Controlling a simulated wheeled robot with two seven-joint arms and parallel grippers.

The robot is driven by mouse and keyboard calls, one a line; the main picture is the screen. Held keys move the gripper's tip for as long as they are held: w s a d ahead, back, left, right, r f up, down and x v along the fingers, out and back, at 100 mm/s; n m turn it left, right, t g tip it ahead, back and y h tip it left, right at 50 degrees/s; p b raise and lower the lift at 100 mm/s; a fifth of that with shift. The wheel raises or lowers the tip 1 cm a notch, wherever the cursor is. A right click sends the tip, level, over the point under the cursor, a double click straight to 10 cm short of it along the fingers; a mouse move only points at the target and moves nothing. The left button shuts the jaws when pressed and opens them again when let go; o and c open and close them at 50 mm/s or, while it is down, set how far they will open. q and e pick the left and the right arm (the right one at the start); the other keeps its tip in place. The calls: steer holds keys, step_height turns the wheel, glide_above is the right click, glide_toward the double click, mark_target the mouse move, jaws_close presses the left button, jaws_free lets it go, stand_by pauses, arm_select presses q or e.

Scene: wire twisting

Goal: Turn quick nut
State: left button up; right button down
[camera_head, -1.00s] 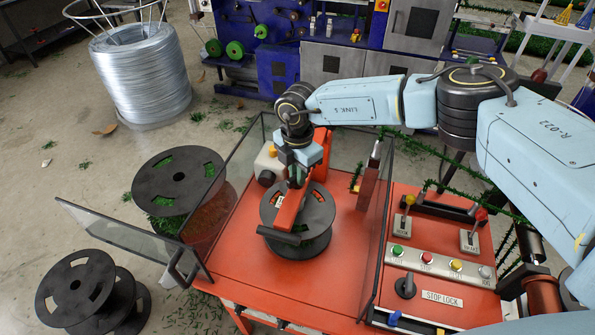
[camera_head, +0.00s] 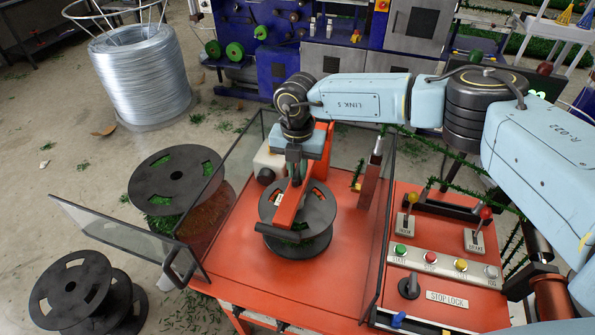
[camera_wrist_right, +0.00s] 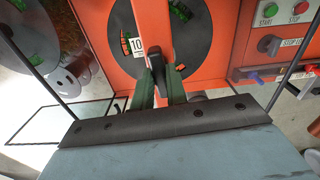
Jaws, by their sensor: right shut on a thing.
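My right gripper (camera_head: 296,174) reaches down from above over the black spool (camera_head: 320,212) on the orange machine table. In the right wrist view its two dark green fingers (camera_wrist_right: 159,90) are closed around a black piece at the spool's centre, which looks to be the quick nut (camera_wrist_right: 156,66). An orange bar (camera_head: 289,208) lies across the spool face below the gripper. The nut's underside is hidden. My left gripper is not in view.
Glass panels (camera_head: 384,220) flank the spool, and the left panel door (camera_head: 120,236) stands swung outward. A control panel (camera_head: 440,262) with buttons and levers is on the right. Other black spools (camera_head: 177,175) stand on the floor at left. A wire coil (camera_head: 142,75) stands behind.

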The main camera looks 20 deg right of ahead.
steer(key=n+b, duration=0.2)
steer(key=n, duration=0.2)
steer(key=shift+f+n, duration=0.1)
steer(key=shift+n, duration=0.2)
steer(key=n+b, duration=0.2)
steer(key=n, duration=0.1)
steer(key=shift+n+b, duration=0.4)
steer(key=n+b, duration=0.2)
steer(key=n, duration=0.1)
steer(key=shift+n+b, duration=0.85)
steer(key=shift+n, duration=1.05)
steer(key=c, duration=1.4)
jaws_free()
